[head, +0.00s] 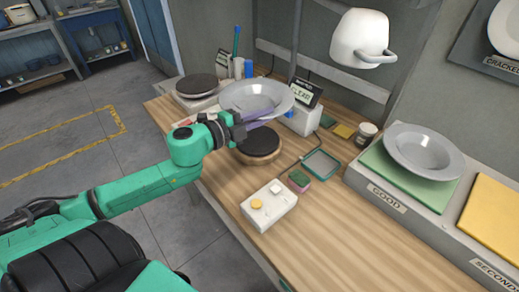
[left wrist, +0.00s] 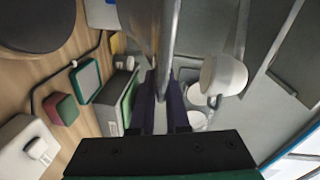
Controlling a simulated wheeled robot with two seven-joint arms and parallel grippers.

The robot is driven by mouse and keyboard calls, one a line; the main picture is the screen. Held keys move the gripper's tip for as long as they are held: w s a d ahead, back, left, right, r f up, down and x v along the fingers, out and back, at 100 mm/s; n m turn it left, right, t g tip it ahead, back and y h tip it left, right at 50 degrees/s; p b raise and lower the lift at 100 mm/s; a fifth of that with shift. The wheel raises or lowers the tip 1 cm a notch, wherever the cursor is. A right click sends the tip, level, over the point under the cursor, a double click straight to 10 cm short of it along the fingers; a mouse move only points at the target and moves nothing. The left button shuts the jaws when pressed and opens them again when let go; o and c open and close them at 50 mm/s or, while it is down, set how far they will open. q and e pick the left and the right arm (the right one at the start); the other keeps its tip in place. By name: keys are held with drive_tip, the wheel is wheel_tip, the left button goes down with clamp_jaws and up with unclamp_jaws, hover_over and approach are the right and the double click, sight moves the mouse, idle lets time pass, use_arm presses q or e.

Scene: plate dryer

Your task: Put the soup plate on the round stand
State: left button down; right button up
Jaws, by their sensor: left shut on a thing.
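The grey soup plate (head: 256,97) is held in the air by its rim, roughly level with its hollow facing up. My left gripper (head: 247,118) is shut on its near edge. In the left wrist view the plate (left wrist: 168,40) shows edge-on between the dark purple fingers (left wrist: 163,105). The round stand (head: 260,146), a dark disc on a wooden base, is on the table below and slightly in front of the plate, apart from it. The plate and gripper hide a little of its back. My right gripper is in neither view.
A second dark round plate on a white device (head: 197,86) stands at the back left. A small display (head: 306,93) is just behind the held plate. A white button box (head: 268,205) and green-topped block (head: 299,180) are in front. Another grey plate (head: 424,150) lies on the GOOD tray.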

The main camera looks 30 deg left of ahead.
use_arm(q)
drive_tip(key=f, duration=0.3)
drive_tip(key=f+b, duration=0.1)
drive_tip(key=f, duration=0.7)
drive_tip(key=shift+w+a+f, duration=0.1)
drive_tip(key=shift+w+f, duration=0.1)
drive_tip(key=shift+w, duration=0.05)
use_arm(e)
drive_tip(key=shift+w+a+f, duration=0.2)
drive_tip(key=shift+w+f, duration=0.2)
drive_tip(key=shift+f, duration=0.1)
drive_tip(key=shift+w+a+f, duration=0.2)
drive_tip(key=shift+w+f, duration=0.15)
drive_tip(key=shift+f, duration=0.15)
use_arm(q)
drive_tip(key=c, duration=1.1)
unclamp_jaws()
drive_tip(key=shift+f, duration=0.1)
drive_tip(key=shift+o, duration=1)
drive_tip(key=shift+s, duration=0.1)
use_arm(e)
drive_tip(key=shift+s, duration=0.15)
